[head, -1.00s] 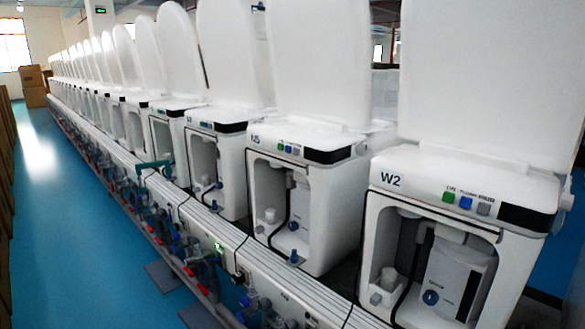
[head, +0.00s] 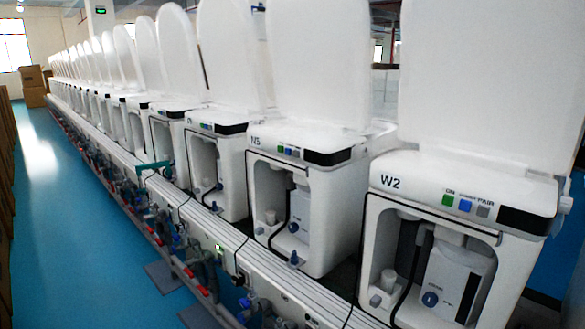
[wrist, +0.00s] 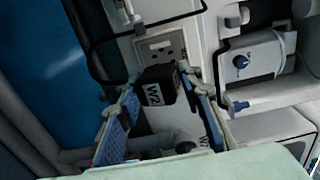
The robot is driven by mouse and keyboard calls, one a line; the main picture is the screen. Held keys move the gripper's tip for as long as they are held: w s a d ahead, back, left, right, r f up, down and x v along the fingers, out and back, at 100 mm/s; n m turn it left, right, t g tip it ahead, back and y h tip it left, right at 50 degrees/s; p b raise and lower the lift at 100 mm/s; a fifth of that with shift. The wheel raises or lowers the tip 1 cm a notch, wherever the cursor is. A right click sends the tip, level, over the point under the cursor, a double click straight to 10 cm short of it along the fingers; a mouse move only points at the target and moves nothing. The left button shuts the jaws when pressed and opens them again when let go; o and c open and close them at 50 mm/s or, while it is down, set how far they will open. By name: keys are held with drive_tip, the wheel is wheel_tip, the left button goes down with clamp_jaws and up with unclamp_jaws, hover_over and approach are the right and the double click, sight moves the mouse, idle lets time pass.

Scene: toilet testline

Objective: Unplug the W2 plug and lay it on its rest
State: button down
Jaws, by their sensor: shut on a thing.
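The W2 plug (wrist: 158,86) is a black block with a white W2 label. In the wrist view it sits between the fingers of my gripper (wrist: 160,92), which is shut on it. Its far edge overlaps the lower part of a grey socket plate (wrist: 163,48). I cannot tell from this view whether its pins are in the socket. A second W2 label (wrist: 206,141) shows partly behind the right finger; whether it marks the rest is unclear. The W2 toilet (head: 390,179) stands at the right in the head view, where my gripper and the plug are not seen.
A white rail (head: 290,289) with pipes and valves runs along the row of toilets. The N5 toilet (head: 330,215) stands left of W2. A black cable (wrist: 90,35) loops near the socket. The blue floor (head: 60,215) is clear at the left.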

drive_tip(key=shift+r+p, duration=1.75)
drive_tip(key=shift+r, duration=1.05)
drive_tip(key=x, duration=0.6)
drive_tip(key=shift+f+b, duration=0.1)
drive_tip(key=shift+b, duration=0.25)
drive_tip(key=shift+w+a+f+b, duration=0.15)
drive_tip(key=shift+w+a+b, duration=2.15)
drive_tip(key=shift+w+a, duration=0.55)
drive_tip(key=shift+w+a+b, duration=0.5)
drive_tip(key=shift+w+a, duration=0.05)
